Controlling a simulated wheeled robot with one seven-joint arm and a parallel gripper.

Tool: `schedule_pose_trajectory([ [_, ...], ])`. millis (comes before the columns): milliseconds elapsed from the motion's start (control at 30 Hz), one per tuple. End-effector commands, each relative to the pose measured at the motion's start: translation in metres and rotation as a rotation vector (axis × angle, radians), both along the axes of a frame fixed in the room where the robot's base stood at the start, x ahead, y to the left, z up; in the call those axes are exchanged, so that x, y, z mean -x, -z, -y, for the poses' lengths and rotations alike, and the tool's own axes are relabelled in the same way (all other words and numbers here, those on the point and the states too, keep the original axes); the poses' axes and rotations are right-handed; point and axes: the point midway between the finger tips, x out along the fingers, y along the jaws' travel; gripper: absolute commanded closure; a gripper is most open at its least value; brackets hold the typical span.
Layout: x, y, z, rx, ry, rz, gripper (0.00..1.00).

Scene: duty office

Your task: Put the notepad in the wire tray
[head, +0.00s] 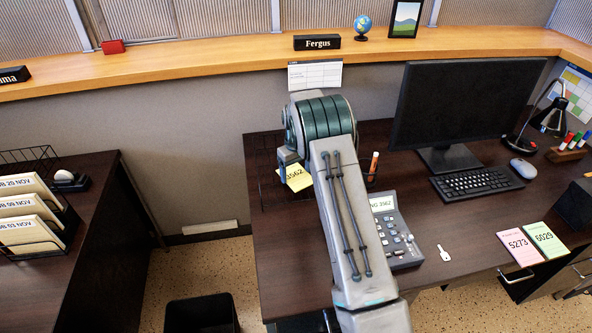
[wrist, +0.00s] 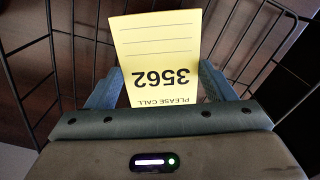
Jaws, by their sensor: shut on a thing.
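My gripper (head: 289,162) is shut on a yellow notepad (head: 298,179) marked 3562, at the back left of the right-hand desk. In the wrist view the notepad (wrist: 157,45) stands out between the two fingers (wrist: 160,88), its writing upside down. A black wire tray (head: 262,192) is around and below the notepad, partly hidden by my arm. Its thin wires (wrist: 52,45) show on both sides of the notepad in the wrist view. I cannot tell whether the notepad touches the tray floor.
A desk phone (head: 397,235), its display ending in 3562, sits right of my arm. A pink notepad (head: 521,248) and a green one (head: 546,240) lie at the front right. A monitor (head: 465,105) and keyboard (head: 476,182) stand behind. A key (head: 444,253) lies beside the phone.

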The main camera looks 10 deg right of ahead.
Motion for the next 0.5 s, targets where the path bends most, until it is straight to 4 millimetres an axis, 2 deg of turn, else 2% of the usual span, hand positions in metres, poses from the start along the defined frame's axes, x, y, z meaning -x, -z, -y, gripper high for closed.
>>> schedule_pose_trajectory([
  [367, -0.0003, 0.007, 0.0001, 0.001, -0.001, 0.001, 0.46],
  [400, -0.0003, 0.0063, 0.0001, 0.001, -0.001, 0.001, 0.18],
  [467, -0.0003, 0.0058, 0.0001, 0.001, -0.001, 0.001, 0.02],
  [500, -0.0003, 0.0058, 0.0001, 0.001, -0.001, 0.001, 0.02],
])
